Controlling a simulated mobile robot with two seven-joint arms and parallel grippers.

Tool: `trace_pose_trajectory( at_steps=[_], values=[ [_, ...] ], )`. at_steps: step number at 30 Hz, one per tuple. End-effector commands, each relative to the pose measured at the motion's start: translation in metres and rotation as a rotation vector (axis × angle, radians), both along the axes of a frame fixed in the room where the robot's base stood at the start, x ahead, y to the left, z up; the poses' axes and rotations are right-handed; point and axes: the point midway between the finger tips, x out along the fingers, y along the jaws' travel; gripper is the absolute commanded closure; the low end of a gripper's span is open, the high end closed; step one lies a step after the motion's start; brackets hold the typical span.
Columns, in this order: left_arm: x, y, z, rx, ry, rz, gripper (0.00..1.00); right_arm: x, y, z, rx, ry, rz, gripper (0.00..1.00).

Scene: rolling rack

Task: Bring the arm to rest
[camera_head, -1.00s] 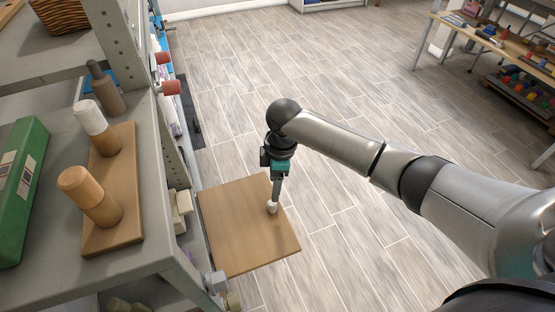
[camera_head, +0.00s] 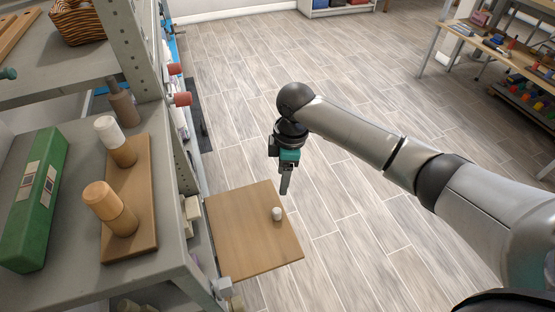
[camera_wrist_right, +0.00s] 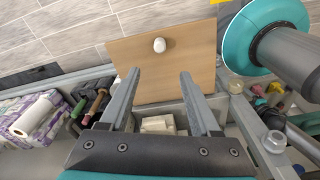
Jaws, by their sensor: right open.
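My right gripper (camera_head: 285,184) is raised above the wooden board (camera_head: 245,250) beside the rack, apart from everything. In the right wrist view its two fingers (camera_wrist_right: 157,82) are spread with nothing between them. A small white object (camera_head: 277,213) stands on the board near its right edge. It also shows in the right wrist view (camera_wrist_right: 159,45), beyond the fingertips. My left gripper is not in view.
A workbench (camera_head: 490,45) stands at the far right. The floor between is clear.

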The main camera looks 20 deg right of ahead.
Motion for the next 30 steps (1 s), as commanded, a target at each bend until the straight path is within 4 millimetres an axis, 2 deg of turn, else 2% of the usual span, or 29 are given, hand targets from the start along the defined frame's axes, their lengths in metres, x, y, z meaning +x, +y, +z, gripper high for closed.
trace_pose_trajectory(
  at_steps=[7,11,15,21,26,30],
  values=[
    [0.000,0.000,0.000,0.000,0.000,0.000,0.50,-0.003,0.003,-0.002,0.004,0.001,0.000,0.37],
    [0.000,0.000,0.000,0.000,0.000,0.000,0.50,-0.018,0.020,-0.013,0.028,-0.005,-0.012,0.37],
    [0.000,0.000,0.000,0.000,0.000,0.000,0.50,-0.048,0.050,-0.028,0.082,-0.023,-0.066,0.37],
    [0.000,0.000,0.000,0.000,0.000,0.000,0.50,-0.091,0.078,-0.037,0.164,-0.063,-0.230,0.37],
    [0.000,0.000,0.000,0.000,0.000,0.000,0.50,-0.123,0.081,-0.036,0.211,-0.090,-0.416,0.37],
    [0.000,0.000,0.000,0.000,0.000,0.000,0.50,-0.150,0.069,-0.033,0.227,-0.115,-0.608,0.37]
  ],
)
